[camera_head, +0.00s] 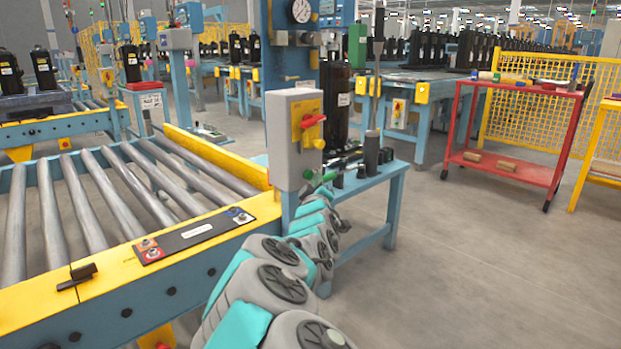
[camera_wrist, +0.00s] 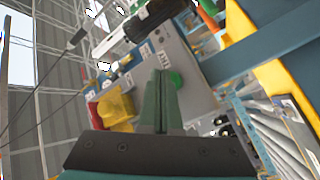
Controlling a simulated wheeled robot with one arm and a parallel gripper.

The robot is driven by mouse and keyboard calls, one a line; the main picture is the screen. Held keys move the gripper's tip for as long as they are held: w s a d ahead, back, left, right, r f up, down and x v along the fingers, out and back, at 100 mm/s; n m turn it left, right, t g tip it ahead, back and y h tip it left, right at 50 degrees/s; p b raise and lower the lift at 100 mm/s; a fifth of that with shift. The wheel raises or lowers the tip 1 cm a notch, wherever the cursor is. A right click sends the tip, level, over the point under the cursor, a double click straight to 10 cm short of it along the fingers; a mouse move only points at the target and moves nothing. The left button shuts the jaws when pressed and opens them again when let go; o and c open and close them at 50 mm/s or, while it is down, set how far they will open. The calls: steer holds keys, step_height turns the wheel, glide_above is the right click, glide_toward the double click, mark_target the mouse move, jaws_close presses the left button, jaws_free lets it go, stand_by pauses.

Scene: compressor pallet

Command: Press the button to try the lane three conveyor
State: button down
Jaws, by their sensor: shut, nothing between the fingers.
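A grey control box (camera_head: 290,140) stands on a post at the end of the roller conveyor, with a red handle (camera_head: 313,121) on a yellow plate. In the wrist view the same box (camera_wrist: 188,68) appears tilted, with a round green button (camera_wrist: 176,79) beside a small label too blurred to read. My gripper (camera_wrist: 160,74) is shut and empty, its dark green fingers overlapping the box just left of the button. I cannot tell whether they touch it.
The roller conveyor (camera_head: 120,190) fills the left; its yellow rail carries a black panel (camera_head: 193,233) with red, blue and white buttons. A blue bench (camera_head: 385,180) with a dark cylinder stands behind my arm. A red cart (camera_head: 503,172) stands right. The floor at right is clear.

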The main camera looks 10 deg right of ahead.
steer(key=shift+w+a, duration=0.15)
steer(key=shift+w+a+b, duration=0.3)
steer(key=shift+w+b, duration=0.15)
stand_by(1.1)
steer(key=shift+s, duration=0.1)
steer(key=shift+s+d, duration=0.5)
steer(key=shift+s, duration=0.2)
steer(key=shift+s+d, duration=0.75)
steer(key=shift+s, duration=0.25)
steer(key=shift+s+d, duration=0.75)
steer(key=shift+s, duration=0.25)
